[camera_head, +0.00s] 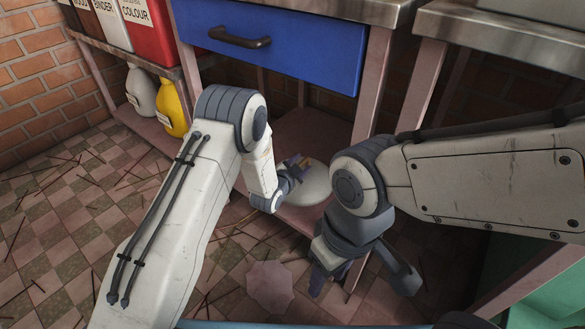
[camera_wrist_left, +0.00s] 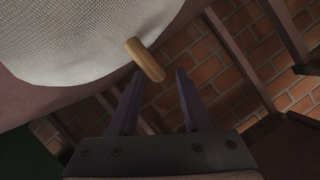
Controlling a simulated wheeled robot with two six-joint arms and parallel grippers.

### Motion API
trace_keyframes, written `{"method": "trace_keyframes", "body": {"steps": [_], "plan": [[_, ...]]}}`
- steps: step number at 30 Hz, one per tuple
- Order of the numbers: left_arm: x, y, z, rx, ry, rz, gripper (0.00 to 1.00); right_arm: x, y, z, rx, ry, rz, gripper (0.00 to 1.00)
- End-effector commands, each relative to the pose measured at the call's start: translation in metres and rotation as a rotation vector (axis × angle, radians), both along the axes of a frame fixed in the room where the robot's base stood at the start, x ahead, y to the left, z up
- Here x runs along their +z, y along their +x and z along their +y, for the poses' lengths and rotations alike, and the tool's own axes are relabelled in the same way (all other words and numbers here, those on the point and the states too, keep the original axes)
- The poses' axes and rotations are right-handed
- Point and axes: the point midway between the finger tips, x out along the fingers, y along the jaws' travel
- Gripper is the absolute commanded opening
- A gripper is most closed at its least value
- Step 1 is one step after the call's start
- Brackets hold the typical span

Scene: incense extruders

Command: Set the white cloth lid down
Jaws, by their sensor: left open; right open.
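The white cloth lid (camera_head: 317,185) is a pale dome on the low shelf (camera_head: 285,130) under the blue drawer, partly hidden by my left gripper. In the left wrist view, the woven lid (camera_wrist_left: 85,35) fills the upper left, and its wooden handle (camera_wrist_left: 145,60) sticks out toward my fingers. My left gripper (camera_head: 296,166) is open at the lid. In the left wrist view, its fingers (camera_wrist_left: 158,75) are apart, with the end of the handle near the gap between their tips. I cannot tell whether they touch it. My right gripper (camera_head: 330,277) is open and empty, low at the front.
The blue drawer (camera_head: 285,45) and worktop (camera_head: 330,8) overhang the shelf. A table leg (camera_head: 378,75) stands right of the lid. A yellow bottle (camera_head: 172,108) and a white bottle (camera_head: 140,92) stand left. A flat pinkish piece (camera_head: 270,287) and sticks lie on the checked floor.

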Motion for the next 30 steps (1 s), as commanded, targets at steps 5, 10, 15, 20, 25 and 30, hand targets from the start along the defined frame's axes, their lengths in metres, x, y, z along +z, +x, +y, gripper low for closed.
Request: {"method": "trace_keyframes", "body": {"steps": [5, 10, 15, 20, 25, 30], "plan": [[0.019, -0.037, 0.016, 0.0, 0.001, 0.005, 0.49, 0.027, 0.0, 0.0, 0.0, 0.0, 0.0, 0.49], [0.027, -0.063, 0.027, 0.0, 0.001, 0.002, 0.49, 0.039, 0.0, 0.0, 0.0, 0.0, 0.0, 0.49], [0.031, -0.077, 0.032, 0.0, 0.0, 0.002, 0.49, 0.044, 0.0, 0.0, 0.0, 0.0, 0.0, 0.49], [0.046, -0.081, 0.022, -0.005, 0.002, 0.069, 0.49, 0.044, 0.0, 0.0, 0.0, 0.0, 0.0, 0.49], [0.085, -0.106, -0.002, 0.012, 0.014, 0.289, 0.49, 0.044, 0.0, 0.0, 0.0, 0.0, 0.0, 0.49], [0.125, -0.17, -0.012, 0.067, 0.031, 0.562, 0.49, 0.044, 0.0, 0.0, 0.0, 0.0, 0.0, 0.49]]}}
